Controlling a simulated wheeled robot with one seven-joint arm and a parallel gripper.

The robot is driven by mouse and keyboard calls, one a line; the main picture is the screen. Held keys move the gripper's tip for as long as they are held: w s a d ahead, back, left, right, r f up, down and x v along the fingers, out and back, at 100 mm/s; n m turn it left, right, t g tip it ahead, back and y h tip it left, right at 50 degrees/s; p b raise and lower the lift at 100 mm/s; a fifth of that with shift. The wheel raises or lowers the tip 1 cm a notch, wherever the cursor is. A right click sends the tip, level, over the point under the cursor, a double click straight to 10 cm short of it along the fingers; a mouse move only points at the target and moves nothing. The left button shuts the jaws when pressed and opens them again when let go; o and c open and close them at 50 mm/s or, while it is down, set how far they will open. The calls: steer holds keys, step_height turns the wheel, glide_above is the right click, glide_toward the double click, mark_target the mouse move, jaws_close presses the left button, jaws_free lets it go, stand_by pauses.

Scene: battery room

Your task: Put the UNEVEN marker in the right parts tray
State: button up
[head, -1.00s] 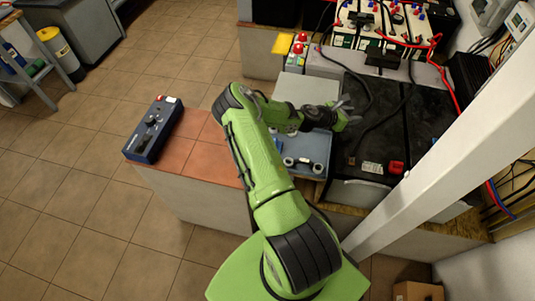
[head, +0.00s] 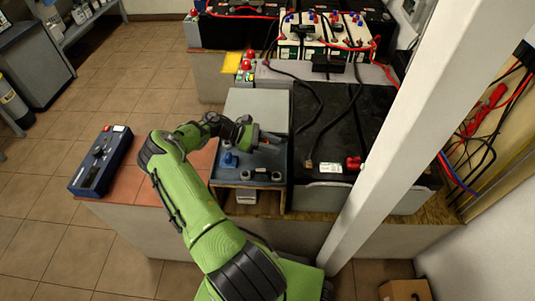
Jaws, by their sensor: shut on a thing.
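My gripper (head: 268,141) is at the end of my green arm, low over the blue-grey battery (head: 262,166) in the middle of the bench. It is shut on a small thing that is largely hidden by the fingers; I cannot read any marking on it. A thin orange-red bit shows by the fingers. I cannot make out a marker label or clearly pick out a right parts tray. A grey flat panel (head: 257,107) lies just behind the gripper.
A large black battery (head: 335,130) with cables stands to the right, behind a white post (head: 400,110). A dark blue control box (head: 101,160) lies on the red tiled top at left. White batteries with red cables (head: 322,38) stand at the back. Floor at left is open.

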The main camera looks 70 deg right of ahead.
mark_target(272, 155)
step_height(272, 155, down, 3)
steer(key=shift+b, duration=0.3)
steer(key=shift+r, duration=0.15)
steer(key=o, duration=1)
steer(key=p+v, duration=0.1)
steer(key=v, duration=1.1)
steer(key=shift+r+p, duration=0.1)
steer(key=shift+p, duration=0.3)
